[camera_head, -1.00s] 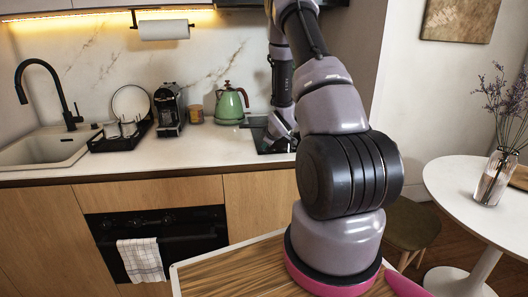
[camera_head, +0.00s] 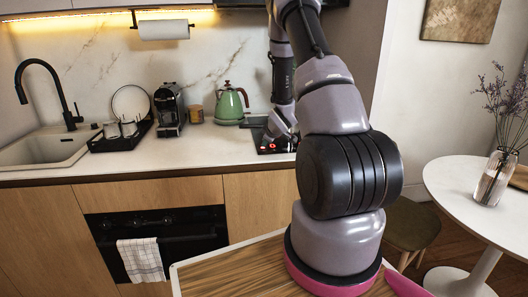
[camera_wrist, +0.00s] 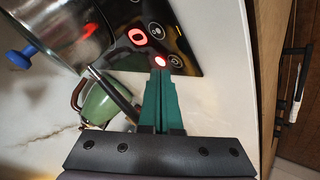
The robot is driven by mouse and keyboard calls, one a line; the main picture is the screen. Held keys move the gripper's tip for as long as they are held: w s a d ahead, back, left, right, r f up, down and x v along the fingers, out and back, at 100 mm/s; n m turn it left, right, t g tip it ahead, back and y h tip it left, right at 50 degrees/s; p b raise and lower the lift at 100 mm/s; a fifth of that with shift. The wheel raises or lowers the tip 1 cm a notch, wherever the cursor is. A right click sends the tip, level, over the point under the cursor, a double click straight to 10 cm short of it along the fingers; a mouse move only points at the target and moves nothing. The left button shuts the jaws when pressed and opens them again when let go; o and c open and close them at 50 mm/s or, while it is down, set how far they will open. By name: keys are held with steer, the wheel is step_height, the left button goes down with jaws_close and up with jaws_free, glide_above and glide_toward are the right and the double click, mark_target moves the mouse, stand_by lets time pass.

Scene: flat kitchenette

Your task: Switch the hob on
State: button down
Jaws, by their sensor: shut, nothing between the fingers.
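The hob (camera_head: 270,148) is a black glass plate in the counter, partly hidden behind my arm in the head view. Red lights glow at its front edge. In the wrist view, the hob (camera_wrist: 185,45) shows a red-lit symbol and a bright red spot beside it, along with unlit round marks. My gripper (camera_wrist: 160,75) is shut and empty, with its green fingertips at the bright red spot. I cannot tell whether they touch the glass.
A metal pot (camera_wrist: 65,30) with a blue knob stands close to my fingers. A green kettle (camera_head: 229,104) stands left of the hob, near a coffee machine (camera_head: 169,110) and a dish rack (camera_head: 122,140). The front of the counter is clear.

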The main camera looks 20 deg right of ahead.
steer(key=shift+r, duration=3)
step_height(320, 180, up, 14)
steer(key=f+m+h, duration=0.1)
steer(key=m, duration=0.3)
glide_above(266, 152)
steer(key=s+a, duration=0.3)
steer(key=s, duration=0.2)
steer(key=s+a+r+m+g, duration=0.1)
steer(key=s+a+r+m, duration=0.25)
steer(key=s+r, duration=0.5)
steer(key=s+a+r+m+y, duration=0.1)
steer(key=s+a+r, duration=0.1)
steer(key=s+a, duration=0.2)
steer(key=s+a+r+m+y, duration=0.1)
steer(key=s+a+r+m, duration=0.1)
steer(key=s, duration=0.8)
steer(key=s+a+r+m+g+y, duration=0.1)
steer(key=s+a+r+m, duration=0.1)
steer(key=s+a+r, duration=0.2)
steer(key=s+a, duration=0.2)
steer(key=s, duration=0.2)
steer(key=shift+y, duration=0.4)
